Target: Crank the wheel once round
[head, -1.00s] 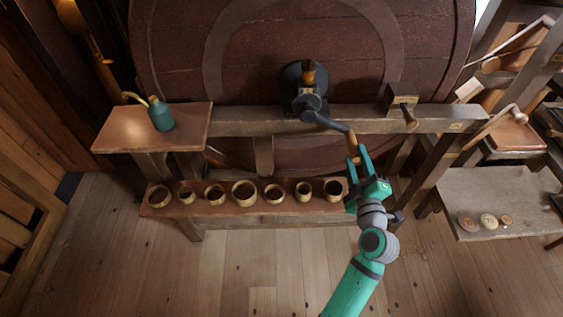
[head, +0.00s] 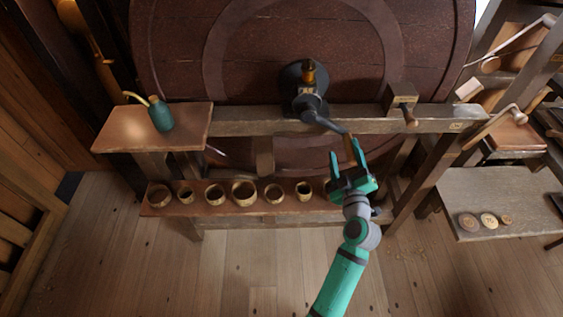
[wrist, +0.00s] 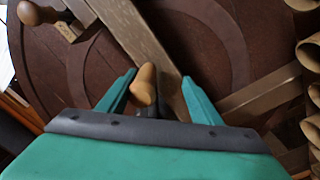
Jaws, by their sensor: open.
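The large dark red wooden wheel (head: 290,35) stands upright behind a wooden beam. At its middle is a black crank (head: 322,121), whose arm slopes down to the right. The crank's wooden handle (head: 349,149) points toward me. My gripper (head: 348,158) is open, with its green fingers on either side of the handle. In the wrist view, the rounded handle (wrist: 147,82) lies between the open fingers, closer to the left one, with a gap to the right one. Whether the left finger touches it I cannot tell.
A wooden block with a peg (head: 410,117) sits on the beam (head: 240,119) to the right. A teal oil can (head: 160,114) stands on a side shelf. A low bench holds several turned rings (head: 243,193). Round discs (head: 488,220) lie on the right bench. The floor in front is clear.

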